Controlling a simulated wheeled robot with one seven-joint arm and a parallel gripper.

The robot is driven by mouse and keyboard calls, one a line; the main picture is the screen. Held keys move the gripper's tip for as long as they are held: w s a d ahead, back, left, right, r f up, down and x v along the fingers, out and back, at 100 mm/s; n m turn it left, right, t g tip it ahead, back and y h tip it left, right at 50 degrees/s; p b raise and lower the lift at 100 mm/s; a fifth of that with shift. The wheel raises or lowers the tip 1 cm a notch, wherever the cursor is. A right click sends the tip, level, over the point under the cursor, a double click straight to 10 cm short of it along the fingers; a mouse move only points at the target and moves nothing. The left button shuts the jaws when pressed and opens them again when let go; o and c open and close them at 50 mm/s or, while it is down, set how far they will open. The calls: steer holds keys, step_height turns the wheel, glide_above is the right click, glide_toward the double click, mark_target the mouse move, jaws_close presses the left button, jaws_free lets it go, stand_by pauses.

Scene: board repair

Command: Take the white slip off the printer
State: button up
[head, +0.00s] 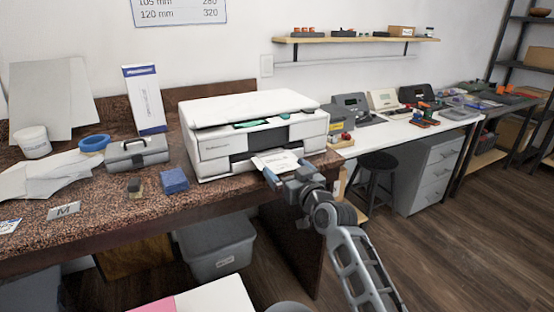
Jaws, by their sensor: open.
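The white printer (217,142) stands on the speckled brown counter. The white slip (278,161) lies at the printer's front output, with some dark print on it. My gripper (272,174) is open at the near edge of the slip, just in front of the printer. The fingers are small in this view, and I cannot tell whether the slip lies between them or whether they touch it.
A blue box (174,181), a grey case (137,153) and a blue tape roll (94,142) sit left of the printer. A white bench (385,136) with devices is to the right. A black stool (376,170) and grey bin (217,247) stand below.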

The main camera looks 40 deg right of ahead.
steer(key=c, duration=0.7)
steer(key=shift+a+r, duration=0.1)
steer(key=shift+c, duration=0.2)
steer(key=shift+s+a+r, duration=0.1)
steer(key=shift+r, duration=0.1)
step_height(320, 180, up, 6)
steer(key=s+a, duration=1.1)
steer(key=a, duration=0.5)
steer(key=shift+r+b, duration=0.15)
steer(key=shift+b, duration=0.15)
steer(key=shift+s+a, duration=0.1)
steer(key=o, duration=0.5)
steer(key=c, duration=0.5)
